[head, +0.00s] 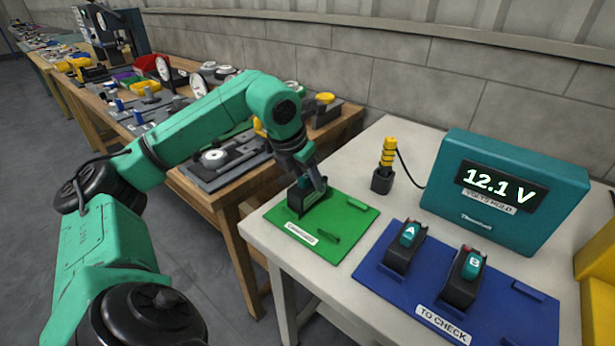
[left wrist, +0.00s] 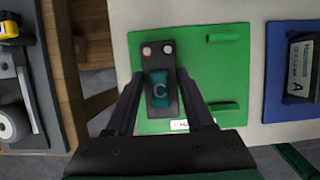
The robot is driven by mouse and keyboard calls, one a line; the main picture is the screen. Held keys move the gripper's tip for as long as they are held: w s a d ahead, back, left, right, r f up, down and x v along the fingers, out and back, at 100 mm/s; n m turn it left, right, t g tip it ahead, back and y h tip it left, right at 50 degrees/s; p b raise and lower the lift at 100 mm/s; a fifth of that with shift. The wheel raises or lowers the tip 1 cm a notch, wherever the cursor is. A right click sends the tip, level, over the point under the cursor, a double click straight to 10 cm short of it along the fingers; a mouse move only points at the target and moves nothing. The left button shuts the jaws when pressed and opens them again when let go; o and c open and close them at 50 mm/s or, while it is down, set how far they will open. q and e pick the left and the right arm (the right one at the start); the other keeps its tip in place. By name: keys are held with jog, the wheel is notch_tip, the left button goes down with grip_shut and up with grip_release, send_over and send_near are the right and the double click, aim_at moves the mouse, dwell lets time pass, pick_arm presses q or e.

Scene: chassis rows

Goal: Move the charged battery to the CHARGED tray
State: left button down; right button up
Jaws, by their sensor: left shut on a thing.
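My left gripper (head: 312,182) is over the left part of the green CHARGED tray (head: 345,218). It is shut on a dark battery (head: 303,198) with a teal cap. In the left wrist view the battery (left wrist: 161,112) carries the letter C and shows between the two fingers, over the green tray (left wrist: 213,65). I cannot tell whether its base touches the tray. Battery A (head: 404,248) and battery B (head: 464,280) stand upright on the blue TO CHECK tray (head: 390,283). The teal meter (head: 500,190) reads 12.1 V. My right gripper is not in view.
A yellow-handled probe (head: 388,158) stands in a dark holder behind the trays, cabled to the meter. A wooden bench (head: 262,180) with many parts runs along the left. A yellow object (head: 597,260) stands at the right edge.

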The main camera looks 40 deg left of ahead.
pick_arm(q)
jog(key=shift+c, duration=1)
grip_release()
jog(key=shift+f, duration=0.1)
jog(key=p+v, duration=0.3)
jog(key=v, duration=1.1)
jog(key=shift+s+r+p, duration=0.15)
jog(key=shift+r+p, duration=0.2)
jog(key=shift+d, duration=0.1)
